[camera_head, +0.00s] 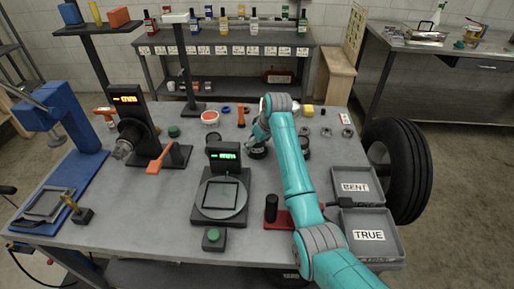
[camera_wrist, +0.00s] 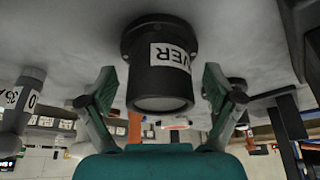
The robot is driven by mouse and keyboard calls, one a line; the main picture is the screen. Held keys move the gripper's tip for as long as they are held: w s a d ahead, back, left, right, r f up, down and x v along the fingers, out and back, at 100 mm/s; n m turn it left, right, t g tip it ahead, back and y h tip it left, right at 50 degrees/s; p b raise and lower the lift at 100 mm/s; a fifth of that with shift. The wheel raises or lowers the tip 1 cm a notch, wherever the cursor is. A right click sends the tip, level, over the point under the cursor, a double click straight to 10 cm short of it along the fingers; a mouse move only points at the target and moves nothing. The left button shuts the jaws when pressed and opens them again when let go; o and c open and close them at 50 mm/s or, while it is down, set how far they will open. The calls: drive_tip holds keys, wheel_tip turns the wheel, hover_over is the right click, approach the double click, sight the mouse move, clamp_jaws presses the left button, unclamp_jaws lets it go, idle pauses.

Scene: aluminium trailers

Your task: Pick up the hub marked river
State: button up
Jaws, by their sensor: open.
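A dark cylindrical hub (camera_wrist: 160,75) with a wider flange fills the middle of the wrist view. Its white label shows the letters "VER"; the rest of the word is turned out of sight. My gripper (camera_wrist: 160,88) is open, with one finger on each side of the hub and visible gaps between. In the head view the dark hub (camera_head: 257,153) stands on the grey table just below my gripper (camera_head: 252,141), partly covered by it. Its label cannot be read there.
A dark round part (camera_head: 304,154) stands right of the arm. A scale with a green display (camera_head: 222,195) is nearer. Trays marked BENT (camera_head: 357,200) and TRUE (camera_head: 372,252) lie at the right, beside a tyre (camera_head: 412,170). A gauge stand (camera_head: 133,115) is at left.

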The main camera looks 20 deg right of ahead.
drive_tip(key=shift+w+f, duration=0.1)
drive_tip(key=shift+f, duration=0.15)
clamp_jaws()
drive_tip(key=shift+r, duration=0.1)
